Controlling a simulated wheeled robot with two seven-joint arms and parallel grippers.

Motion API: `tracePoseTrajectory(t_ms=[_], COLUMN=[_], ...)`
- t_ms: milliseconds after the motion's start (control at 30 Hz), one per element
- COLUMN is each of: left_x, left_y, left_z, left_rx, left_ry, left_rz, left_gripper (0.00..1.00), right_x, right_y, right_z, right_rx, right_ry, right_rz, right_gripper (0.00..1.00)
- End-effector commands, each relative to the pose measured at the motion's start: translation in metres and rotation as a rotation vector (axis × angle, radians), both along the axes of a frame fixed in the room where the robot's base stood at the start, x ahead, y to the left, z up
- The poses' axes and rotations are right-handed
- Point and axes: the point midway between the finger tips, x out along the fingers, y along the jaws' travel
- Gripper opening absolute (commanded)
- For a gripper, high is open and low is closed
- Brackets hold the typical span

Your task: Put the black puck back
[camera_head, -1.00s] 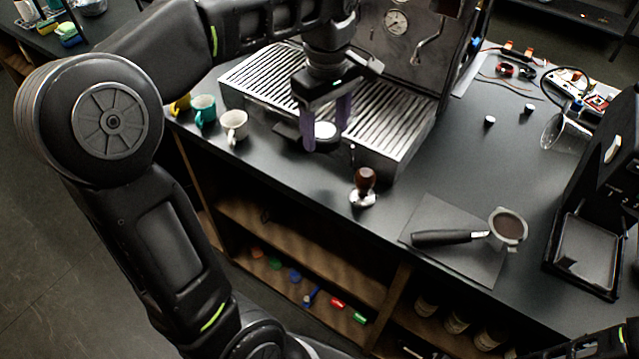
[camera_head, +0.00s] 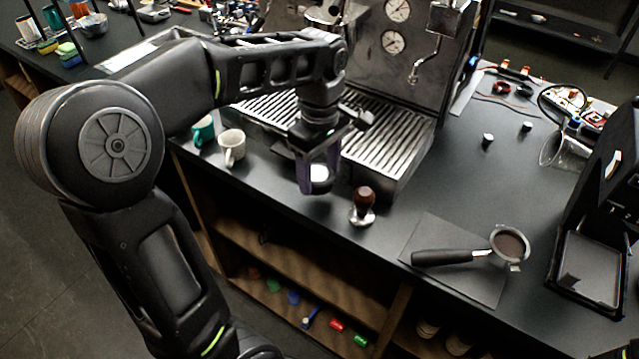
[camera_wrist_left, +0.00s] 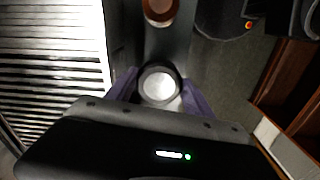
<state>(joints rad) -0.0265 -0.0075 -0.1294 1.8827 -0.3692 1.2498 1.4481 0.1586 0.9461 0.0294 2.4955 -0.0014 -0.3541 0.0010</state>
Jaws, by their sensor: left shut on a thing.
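My left gripper (camera_head: 318,184) has purple fingers and is shut on a round black puck (camera_head: 320,174). The puck has a dark rim and a bright, pale top. In the left wrist view it sits between the two fingers (camera_wrist_left: 158,92). The gripper points down in front of the drip tray, near the counter's front edge. The gap between the puck and the counter is hard to judge. A wooden-handled tamper (camera_head: 363,203) stands just right of the gripper, and its top shows in the wrist view (camera_wrist_left: 160,10). My right gripper is not in view.
The espresso machine's slatted drip tray (camera_head: 384,150) lies behind the gripper. A white cup (camera_head: 232,146) and a teal cup (camera_head: 203,132) stand to the left. A portafilter (camera_head: 508,244) lies on a dark mat (camera_head: 433,232) to the right. Free counter (camera_head: 455,185) lies between.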

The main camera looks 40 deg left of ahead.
Motion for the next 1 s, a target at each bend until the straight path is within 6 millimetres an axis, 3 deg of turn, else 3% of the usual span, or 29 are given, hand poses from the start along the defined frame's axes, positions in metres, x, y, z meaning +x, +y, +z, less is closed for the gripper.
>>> tracePoseTrajectory(t_ms=[233,500,900,933,1000], left_x=[0.000,0.000,0.000,0.000,0.000], left_y=[0.000,0.000,0.000,0.000,0.000], left_z=[-0.002,-0.034,-0.041,-0.041,-0.040], left_rx=[0.000,-0.001,0.000,-0.001,-0.001], left_ry=[0.000,0.001,-0.001,0.000,0.000], left_rz=[0.000,0.000,-0.001,-0.001,0.000], left_gripper=[0.00,0.00,0.00,0.61,0.67], right_x=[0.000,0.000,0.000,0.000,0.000], right_y=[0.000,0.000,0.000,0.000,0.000], right_z=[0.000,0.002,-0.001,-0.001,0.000], right_rx=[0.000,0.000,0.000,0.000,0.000], right_ry=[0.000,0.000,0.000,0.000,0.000], right_rz=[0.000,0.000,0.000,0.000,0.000], right_gripper=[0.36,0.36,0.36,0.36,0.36])
